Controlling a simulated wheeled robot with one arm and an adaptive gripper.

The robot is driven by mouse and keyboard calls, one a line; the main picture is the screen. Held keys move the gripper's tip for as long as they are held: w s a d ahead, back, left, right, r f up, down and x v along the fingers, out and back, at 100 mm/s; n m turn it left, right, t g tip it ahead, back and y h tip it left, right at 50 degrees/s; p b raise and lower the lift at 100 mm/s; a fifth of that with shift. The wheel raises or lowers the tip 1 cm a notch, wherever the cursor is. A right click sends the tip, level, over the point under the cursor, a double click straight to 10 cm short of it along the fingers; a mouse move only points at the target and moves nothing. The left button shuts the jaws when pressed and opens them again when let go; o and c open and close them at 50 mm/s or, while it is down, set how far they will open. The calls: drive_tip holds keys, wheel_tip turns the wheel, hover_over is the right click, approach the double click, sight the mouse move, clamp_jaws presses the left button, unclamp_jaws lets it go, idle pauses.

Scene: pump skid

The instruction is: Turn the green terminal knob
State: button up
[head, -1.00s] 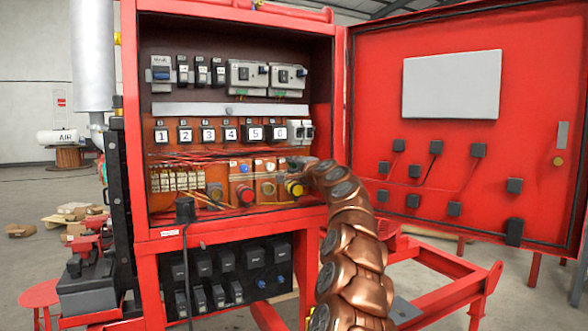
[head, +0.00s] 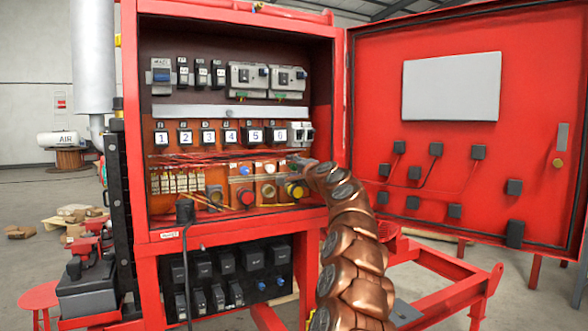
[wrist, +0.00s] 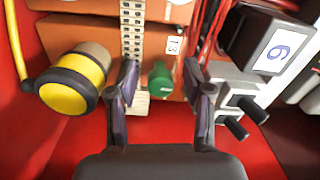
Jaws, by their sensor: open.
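The green terminal knob (wrist: 160,79) shows in the wrist view, on the orange panel beside a slotted strip (wrist: 133,40). In the head view I cannot make it out; my arm covers that part of the panel. My gripper (wrist: 160,73) is open, with one dark finger to the left of the knob and one to the right. Gaps show between the knob and both fingers, and nothing is held. In the head view my gripper (head: 298,162) reaches into the right side of the red cabinet, below the numbered blocks.
A yellow and black round knob (wrist: 72,85) stands left of my gripper in the wrist view. On the right are a block labelled 6 (wrist: 268,48) and a grey block with black pegs (wrist: 238,100). The open cabinet door (head: 450,130) is right of my arm.

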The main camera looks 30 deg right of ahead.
drive_tip(key=shift+s, duration=0.15)
drive_tip(key=s+a, duration=0.1)
drive_tip(key=s, duration=1)
drive_tip(key=shift+s+f, duration=0.2)
drive_tip(key=shift+s, duration=0.1)
idle(0.4)
idle(0.4)
